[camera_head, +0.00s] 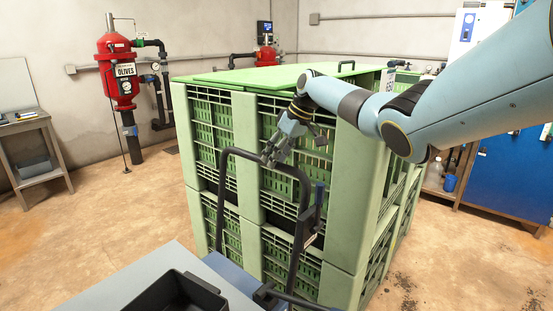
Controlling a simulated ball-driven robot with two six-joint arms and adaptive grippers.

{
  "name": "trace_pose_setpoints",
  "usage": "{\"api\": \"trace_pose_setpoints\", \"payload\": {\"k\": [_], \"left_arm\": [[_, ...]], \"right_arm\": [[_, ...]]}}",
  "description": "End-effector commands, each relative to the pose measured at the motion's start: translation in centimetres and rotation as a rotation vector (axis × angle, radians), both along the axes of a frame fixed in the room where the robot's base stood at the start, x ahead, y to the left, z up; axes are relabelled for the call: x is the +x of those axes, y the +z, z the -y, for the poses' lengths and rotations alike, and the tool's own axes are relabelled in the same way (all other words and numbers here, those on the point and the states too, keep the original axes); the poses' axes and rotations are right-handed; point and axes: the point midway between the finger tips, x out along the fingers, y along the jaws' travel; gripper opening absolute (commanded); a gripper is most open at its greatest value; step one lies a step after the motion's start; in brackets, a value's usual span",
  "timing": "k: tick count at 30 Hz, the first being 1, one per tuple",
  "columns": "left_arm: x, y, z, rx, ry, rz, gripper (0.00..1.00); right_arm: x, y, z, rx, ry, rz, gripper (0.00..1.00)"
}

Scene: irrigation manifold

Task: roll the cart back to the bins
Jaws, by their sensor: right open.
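The green slatted bins (245,133) stand stacked two high in the middle of the view. The cart shows in front of them as a black tubular handle (262,163) and a grey top (165,283) at the bottom. My right arm comes in from the upper right across the bins. My right gripper (270,158) is open, its fingers pointing down at the top bar of the handle. I cannot tell whether the fingers touch the bar. My left gripper is not in view.
A black tray (178,292) sits on the grey top. A small metal table (32,150) is at the left edge, and a blue cabinet (508,172) at the right. The floor left and right of the bins is clear.

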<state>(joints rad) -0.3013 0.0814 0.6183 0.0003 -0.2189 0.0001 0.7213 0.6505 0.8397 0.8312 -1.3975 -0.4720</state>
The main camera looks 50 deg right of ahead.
Motion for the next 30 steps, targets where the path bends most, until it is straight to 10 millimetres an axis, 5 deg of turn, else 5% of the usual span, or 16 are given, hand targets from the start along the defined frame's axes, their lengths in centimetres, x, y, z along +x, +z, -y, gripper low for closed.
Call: {"api": "trace_pose_setpoints", "payload": {"k": [15,30], "left_arm": [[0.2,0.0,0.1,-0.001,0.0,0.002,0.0],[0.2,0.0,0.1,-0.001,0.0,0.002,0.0]], "right_arm": [[-3.7,9.1,2.3,-0.006,-0.001,0.0,0.46],[-4.1,10.1,2.5,-0.003,-0.001,0.0,0.46]]}}
